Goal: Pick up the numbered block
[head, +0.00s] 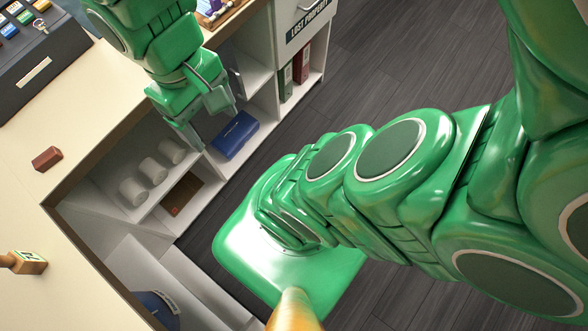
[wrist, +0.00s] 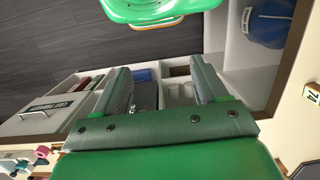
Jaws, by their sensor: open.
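A wooden piece with a pale, marked face (head: 25,261) lies on the cream counter at the lower left of the head view; its mark is too small to read there. In the wrist view, a small pale numbered face (wrist: 312,92) shows at the right edge, partly cut off. My gripper (head: 207,122) is at the upper middle of the head view, well away from the wooden piece, over the inner edge of the counter and the shelves. In the wrist view, its two fingers (wrist: 163,82) stand apart with nothing held between them.
A red-brown block (head: 47,159) lies on the counter. Shelves below hold white rolls (head: 152,170) and a blue case (head: 235,135). The counter between is mostly clear.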

